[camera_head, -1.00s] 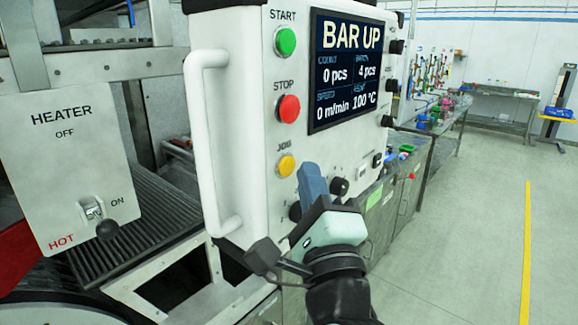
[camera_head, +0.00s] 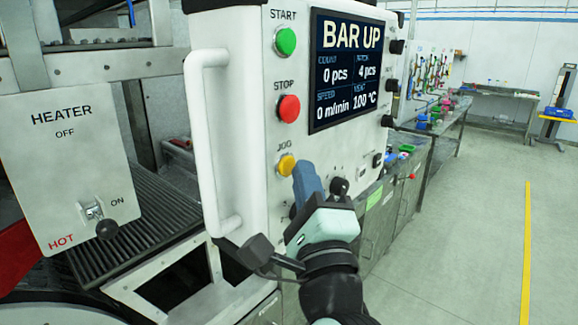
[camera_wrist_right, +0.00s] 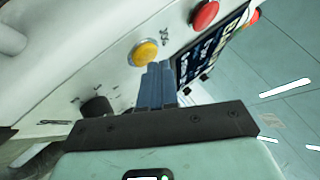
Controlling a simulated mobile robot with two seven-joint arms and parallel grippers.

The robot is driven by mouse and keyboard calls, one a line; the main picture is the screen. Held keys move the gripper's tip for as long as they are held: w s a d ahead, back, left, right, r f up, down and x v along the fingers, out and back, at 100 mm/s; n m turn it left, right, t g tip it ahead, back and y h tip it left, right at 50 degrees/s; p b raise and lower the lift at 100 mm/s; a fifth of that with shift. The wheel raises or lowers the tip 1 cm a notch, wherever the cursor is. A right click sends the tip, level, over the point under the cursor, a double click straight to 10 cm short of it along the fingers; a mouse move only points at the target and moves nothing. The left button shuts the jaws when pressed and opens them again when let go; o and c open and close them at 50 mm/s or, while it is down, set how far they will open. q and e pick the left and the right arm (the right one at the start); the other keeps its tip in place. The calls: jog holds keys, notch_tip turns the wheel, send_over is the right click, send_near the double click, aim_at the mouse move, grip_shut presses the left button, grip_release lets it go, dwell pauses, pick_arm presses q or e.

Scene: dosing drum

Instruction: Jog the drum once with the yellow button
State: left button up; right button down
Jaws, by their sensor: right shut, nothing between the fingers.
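The yellow JOG button (camera_head: 286,165) is on the white control panel (camera_head: 253,150), below the red STOP button (camera_head: 288,108) and the green START button (camera_head: 285,41). My right gripper (camera_head: 300,168) is shut and empty, its blue fingers pointing at the panel with the tips just right of and slightly below the yellow button. In the right wrist view the yellow button (camera_wrist_right: 144,53) shows just beyond the closed fingertips (camera_wrist_right: 158,68). I cannot tell whether they touch it. The display reads BAR UP, 0 pcs and 0 m/min. My left gripper is not in view.
A white handle (camera_head: 212,140) stands out on the panel's left side. A heater box (camera_head: 65,165) with a lever is at the left, above a ribbed conveyor (camera_head: 150,225). Black knobs sit below the button. Open floor (camera_head: 460,230) lies to the right.

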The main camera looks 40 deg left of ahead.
jog(key=shift+a, duration=0.4)
dwell(0.6)
dwell(0.3)
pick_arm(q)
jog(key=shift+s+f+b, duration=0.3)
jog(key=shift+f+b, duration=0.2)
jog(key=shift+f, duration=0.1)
pick_arm(e)
jog(key=shift+s+d, duration=0.1)
jog(key=shift+d, duration=0.7)
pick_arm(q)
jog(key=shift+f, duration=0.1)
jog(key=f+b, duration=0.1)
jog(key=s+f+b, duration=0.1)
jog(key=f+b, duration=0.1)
pick_arm(e)
jog(key=d, duration=0.5)
jog(key=shift+s, duration=0.2)
